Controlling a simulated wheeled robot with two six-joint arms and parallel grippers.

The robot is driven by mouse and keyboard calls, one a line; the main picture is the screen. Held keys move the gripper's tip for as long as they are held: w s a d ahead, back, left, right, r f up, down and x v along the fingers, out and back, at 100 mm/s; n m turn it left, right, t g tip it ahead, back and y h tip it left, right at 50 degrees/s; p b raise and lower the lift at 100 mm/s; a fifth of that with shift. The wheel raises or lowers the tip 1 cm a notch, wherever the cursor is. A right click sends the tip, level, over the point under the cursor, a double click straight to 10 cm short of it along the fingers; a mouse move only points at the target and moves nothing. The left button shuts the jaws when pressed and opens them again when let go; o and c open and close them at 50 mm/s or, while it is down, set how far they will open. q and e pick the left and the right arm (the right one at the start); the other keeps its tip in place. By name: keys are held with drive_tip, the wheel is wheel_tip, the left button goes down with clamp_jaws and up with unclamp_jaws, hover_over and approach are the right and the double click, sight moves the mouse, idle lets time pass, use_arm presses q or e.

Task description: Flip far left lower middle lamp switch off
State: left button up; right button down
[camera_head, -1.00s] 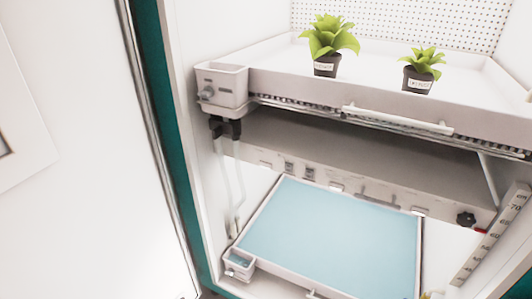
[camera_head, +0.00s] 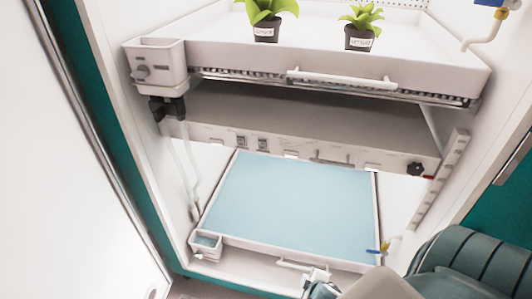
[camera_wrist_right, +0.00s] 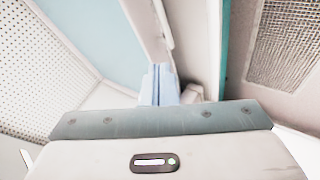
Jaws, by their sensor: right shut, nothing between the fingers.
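The lamp unit (camera_head: 330,152) hangs under the upper shelf in the head view, a grey housing with a pale front face. Two small switches (camera_head: 241,142) (camera_head: 262,145) sit side by side on the left of that face. Their positions, on or off, are too small to tell. A black knob (camera_head: 415,169) is at the face's right end. My right gripper (camera_head: 318,276) is low at the bottom of the head view, well below the lamp unit. Its fingers show shut and empty in the right wrist view (camera_wrist_right: 160,84). My left gripper is out of view.
The upper tray (camera_head: 220,50) holds two potted plants (camera_head: 265,33) (camera_head: 360,42) and has a white front handle (camera_head: 340,77). A lower tray (camera_head: 260,250) with blue liquid lies below, near my right gripper. A white door (camera_head: 60,170) stands at left. A ruler strip (camera_head: 440,180) is at right.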

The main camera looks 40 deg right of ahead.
drive_tip(key=w+a+r+n+t, duration=0.1)
drive_tip(key=w+r+n+t, duration=0.3)
drive_tip(key=r, duration=0.8)
drive_tip(key=w+r+n+t, duration=0.2)
drive_tip(key=w+r, duration=0.4)
drive_tip(key=r, duration=0.7)
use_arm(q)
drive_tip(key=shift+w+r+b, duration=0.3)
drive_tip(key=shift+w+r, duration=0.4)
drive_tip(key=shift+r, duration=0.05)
use_arm(e)
drive_tip(key=a+r+n+t+y, duration=0.1)
drive_tip(key=a+r+n+t, duration=0.1)
drive_tip(key=r, duration=0.7)
drive_tip(key=s+a+r+n+t, duration=0.1)
drive_tip(key=a+r+n+t, duration=0.2)
drive_tip(key=r, duration=0.7)
drive_tip(key=shift+a+y, duration=0.25)
drive_tip(key=shift+y, duration=0.15)
